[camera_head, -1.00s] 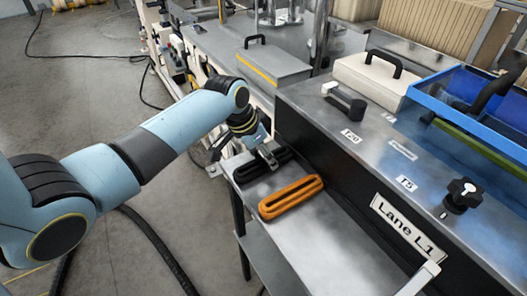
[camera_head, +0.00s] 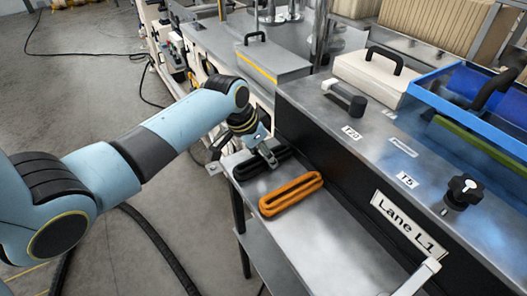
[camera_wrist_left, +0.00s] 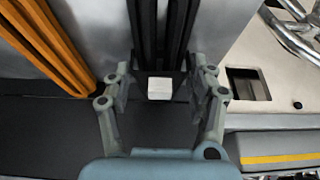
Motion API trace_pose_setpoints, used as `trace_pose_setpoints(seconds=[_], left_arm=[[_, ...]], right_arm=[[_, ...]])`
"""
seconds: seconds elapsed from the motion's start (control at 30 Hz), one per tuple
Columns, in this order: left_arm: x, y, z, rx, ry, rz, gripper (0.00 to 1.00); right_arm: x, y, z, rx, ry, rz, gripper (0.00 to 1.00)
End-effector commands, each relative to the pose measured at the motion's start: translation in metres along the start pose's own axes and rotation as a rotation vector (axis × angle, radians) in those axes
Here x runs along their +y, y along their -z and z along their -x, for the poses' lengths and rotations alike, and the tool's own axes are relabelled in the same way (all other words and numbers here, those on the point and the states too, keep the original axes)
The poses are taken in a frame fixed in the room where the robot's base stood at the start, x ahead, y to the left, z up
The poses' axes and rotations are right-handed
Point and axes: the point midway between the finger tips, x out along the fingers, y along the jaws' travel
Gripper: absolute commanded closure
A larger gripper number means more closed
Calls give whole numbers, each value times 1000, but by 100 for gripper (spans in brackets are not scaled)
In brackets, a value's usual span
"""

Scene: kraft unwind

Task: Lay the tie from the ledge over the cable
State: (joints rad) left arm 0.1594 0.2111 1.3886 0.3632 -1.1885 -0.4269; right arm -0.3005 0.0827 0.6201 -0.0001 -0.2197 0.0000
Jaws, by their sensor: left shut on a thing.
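A long black cable loop (camera_head: 277,167) lies on the metal ledge (camera_head: 335,245) beside an orange loop (camera_head: 291,194). My left gripper (camera_head: 268,157) is over the black loop. In the left wrist view, my left gripper (camera_wrist_left: 160,80) is shut on a small dark piece with a white square (camera_wrist_left: 160,89), which looks like the tie. It sits across the two strands of the black loop (camera_wrist_left: 160,30). Whether it touches them I cannot tell. The orange loop also shows in the wrist view (camera_wrist_left: 48,45). My right gripper is not in view.
The Lane L1 machine wall (camera_head: 335,170) rises right beside the ledge. A black knob (camera_head: 463,190), a dark-handled piece (camera_head: 344,97) and a blue bin (camera_head: 430,100) are on its top. The ledge's near part is bare.

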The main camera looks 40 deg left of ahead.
Motion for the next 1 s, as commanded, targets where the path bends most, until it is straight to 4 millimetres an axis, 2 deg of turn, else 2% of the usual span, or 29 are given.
trace_pose_setpoints(seconds=[0.33, 0.37, 0.53, 0.87, 1.0], left_arm=[[0, 0, -2, 1, 0, 0, 58], [0, 0, -2, 1, 0, 0, 39], [0, 0, -2, 1, 0, 0, 17], [0, -1, 0, 0, 0, 0, 16], [-1, -1, 17, 1, 3, -2, 16]], right_arm=[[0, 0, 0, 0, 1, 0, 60], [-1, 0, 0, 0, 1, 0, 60], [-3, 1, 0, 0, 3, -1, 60], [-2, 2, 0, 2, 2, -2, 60], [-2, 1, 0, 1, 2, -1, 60]])
